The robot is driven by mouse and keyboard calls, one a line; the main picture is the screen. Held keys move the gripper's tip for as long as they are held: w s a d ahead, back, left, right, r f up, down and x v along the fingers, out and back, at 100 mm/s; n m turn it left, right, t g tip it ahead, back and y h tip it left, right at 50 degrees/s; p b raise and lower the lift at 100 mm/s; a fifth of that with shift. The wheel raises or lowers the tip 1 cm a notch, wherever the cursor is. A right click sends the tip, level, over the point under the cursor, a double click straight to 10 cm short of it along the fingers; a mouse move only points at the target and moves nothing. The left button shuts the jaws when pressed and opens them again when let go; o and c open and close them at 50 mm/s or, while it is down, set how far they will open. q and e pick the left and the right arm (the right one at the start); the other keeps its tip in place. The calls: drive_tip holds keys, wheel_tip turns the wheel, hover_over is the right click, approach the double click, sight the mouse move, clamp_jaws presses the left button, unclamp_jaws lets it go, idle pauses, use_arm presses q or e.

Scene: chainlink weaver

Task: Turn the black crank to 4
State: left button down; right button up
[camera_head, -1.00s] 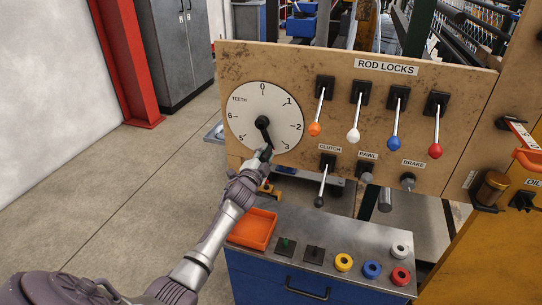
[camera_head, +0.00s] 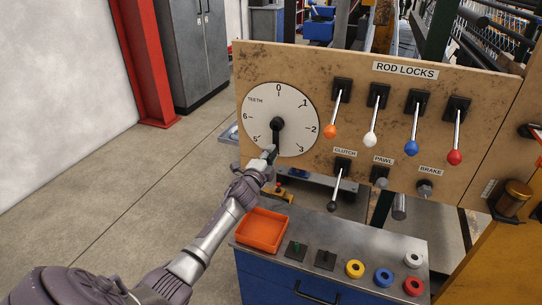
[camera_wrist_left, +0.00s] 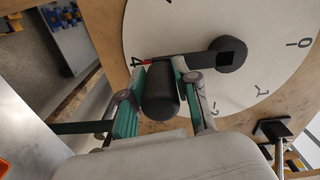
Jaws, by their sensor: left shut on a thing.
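The black crank (camera_head: 277,127) sits at the centre of a white dial (camera_head: 296,106) marked TEETH. Its arm points down and slightly left in the head view. In the wrist view the crank arm (camera_wrist_left: 190,60) runs from the hub to a red tip right beside the numeral 4. The 4 is hidden behind my gripper in the head view. My left gripper (camera_head: 268,155) is shut on the crank's black handle (camera_wrist_left: 160,92), with its green-padded fingers on both sides of it. My right gripper is not in view.
The rod lock levers (camera_head: 371,118) hang right of the dial. The clutch lever (camera_head: 335,188) is below and right of my gripper. An orange tray (camera_head: 262,231) and several coloured rings lie on the metal bench below. Floor left of the panel is clear.

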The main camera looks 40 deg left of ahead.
use_arm(q)
drive_tip(key=shift+f, duration=0.15)
drive_tip(key=c, duration=0.8)
unclamp_jaws()
drive_tip(key=shift+c, duration=0.2)
drive_tip(key=v, duration=1.2)
drive_tip(key=shift+s+a, duration=0.1)
